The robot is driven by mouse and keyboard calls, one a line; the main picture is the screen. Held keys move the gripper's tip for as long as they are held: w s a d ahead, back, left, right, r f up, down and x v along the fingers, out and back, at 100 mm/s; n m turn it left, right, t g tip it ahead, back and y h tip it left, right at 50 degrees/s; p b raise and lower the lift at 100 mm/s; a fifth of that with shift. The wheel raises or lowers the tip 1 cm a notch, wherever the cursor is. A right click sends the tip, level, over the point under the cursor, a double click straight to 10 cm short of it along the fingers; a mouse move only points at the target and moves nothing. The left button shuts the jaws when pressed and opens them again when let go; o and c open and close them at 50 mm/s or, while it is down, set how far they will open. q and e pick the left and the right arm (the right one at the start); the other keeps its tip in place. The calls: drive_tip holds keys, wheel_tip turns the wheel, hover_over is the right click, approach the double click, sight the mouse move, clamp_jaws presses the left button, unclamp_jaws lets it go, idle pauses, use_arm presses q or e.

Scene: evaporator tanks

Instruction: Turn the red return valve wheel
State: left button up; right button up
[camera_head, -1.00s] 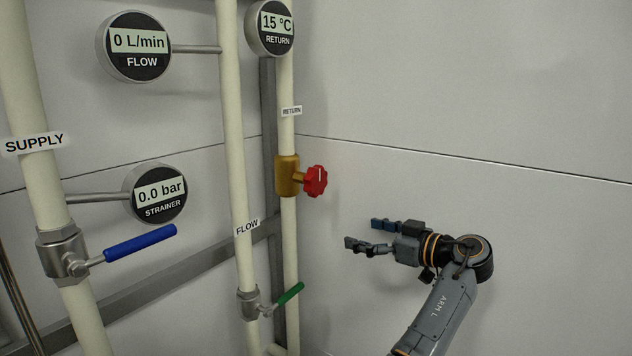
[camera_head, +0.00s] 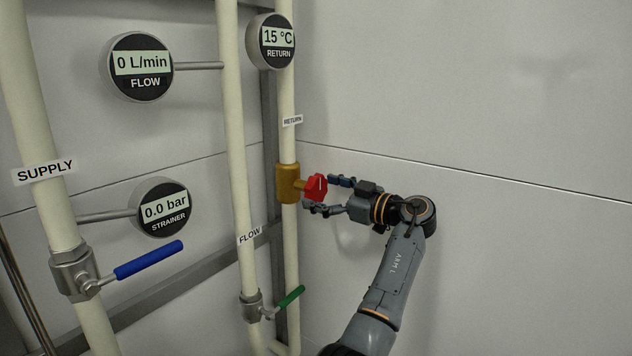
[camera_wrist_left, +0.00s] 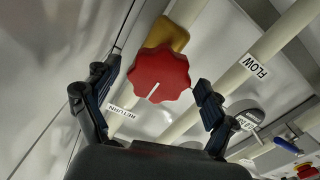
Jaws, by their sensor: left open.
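The red return valve wheel (camera_head: 316,187) sits on a brass valve body (camera_head: 288,183) on the pipe labelled RETURN. My left gripper (camera_head: 322,195) is open beside the wheel, its fingertips at the wheel's right side in the head view. In the left wrist view the red wheel (camera_wrist_left: 158,75) with a white mark lies ahead, between and slightly beyond the two spread fingers (camera_wrist_left: 155,95). A gap shows between the wheel and each finger there. My right gripper is not in view.
A FLOW pipe (camera_head: 236,150) with a green lever (camera_head: 290,297) stands left of the return pipe. Further left is the supply pipe (camera_head: 45,130) with a blue lever (camera_head: 150,259). Round gauges (camera_head: 141,67) hang between them. The wall at right is clear.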

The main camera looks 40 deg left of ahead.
use_arm(q)
drive_tip(key=shift+s+a, duration=0.1)
drive_tip(key=shift+a, duration=0.9)
drive_tip(key=c, duration=1.2)
drive_tip(key=shift+o, duration=0.2)
